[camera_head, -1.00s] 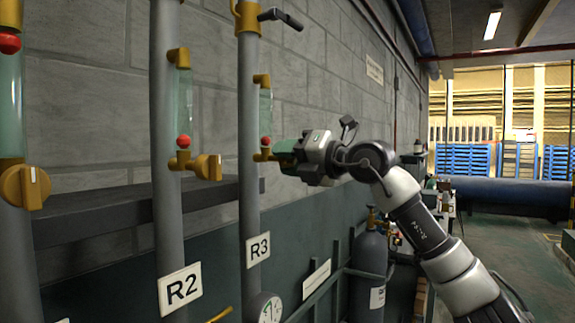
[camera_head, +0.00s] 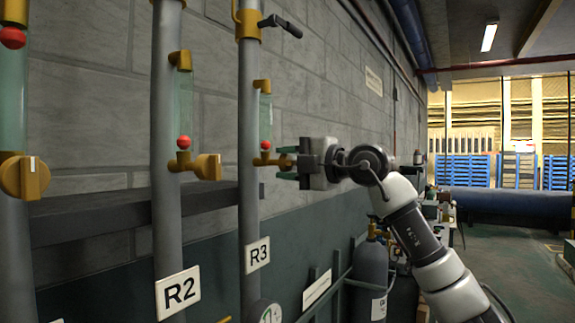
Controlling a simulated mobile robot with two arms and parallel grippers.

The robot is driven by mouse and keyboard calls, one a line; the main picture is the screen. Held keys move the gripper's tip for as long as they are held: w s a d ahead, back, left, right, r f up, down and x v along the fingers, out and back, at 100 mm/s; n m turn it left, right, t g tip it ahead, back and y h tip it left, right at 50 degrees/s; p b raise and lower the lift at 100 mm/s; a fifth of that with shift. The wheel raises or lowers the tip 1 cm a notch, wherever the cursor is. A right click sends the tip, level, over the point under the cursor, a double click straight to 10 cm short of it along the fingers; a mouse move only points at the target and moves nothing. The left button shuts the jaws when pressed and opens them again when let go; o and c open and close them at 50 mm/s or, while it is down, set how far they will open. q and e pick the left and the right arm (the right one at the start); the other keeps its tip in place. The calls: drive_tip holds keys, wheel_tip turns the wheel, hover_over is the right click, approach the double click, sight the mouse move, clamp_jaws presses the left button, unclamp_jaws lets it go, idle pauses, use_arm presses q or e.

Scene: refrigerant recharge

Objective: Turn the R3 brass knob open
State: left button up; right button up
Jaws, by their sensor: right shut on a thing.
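The R3 pipe (camera_head: 249,120) stands upright at the centre-left and carries a white R3 label (camera_head: 257,254). A brass fitting (camera_head: 263,160) sits below its sight glass (camera_head: 265,118), which has a red ball (camera_head: 266,145) at the bottom. The R3 brass knob is at the right end of this fitting, mostly hidden by my right gripper. My right gripper (camera_head: 287,166) reaches in from the right, its dark green fingers one above the other and shut on the knob. My left gripper is out of view.
The R2 pipe (camera_head: 167,110) with its own brass knob (camera_head: 207,167) stands to the left. A black-handled valve (camera_head: 281,24) juts out above my gripper. A dark ledge (camera_head: 85,222) runs behind the pipes. A grey cylinder (camera_head: 371,266) stands below my right arm.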

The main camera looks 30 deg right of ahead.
idle(0.5)
drive_tip(key=o, duration=0.9)
drive_tip(key=shift+s+d, duration=0.15)
drive_tip(key=b+v, duration=0.3)
drive_tip(key=v, duration=0.7)
drive_tip(key=shift+s+d+b, duration=0.15)
drive_tip(key=shift+d+b, duration=0.05)
drive_tip(key=shift+b, duration=0.15)
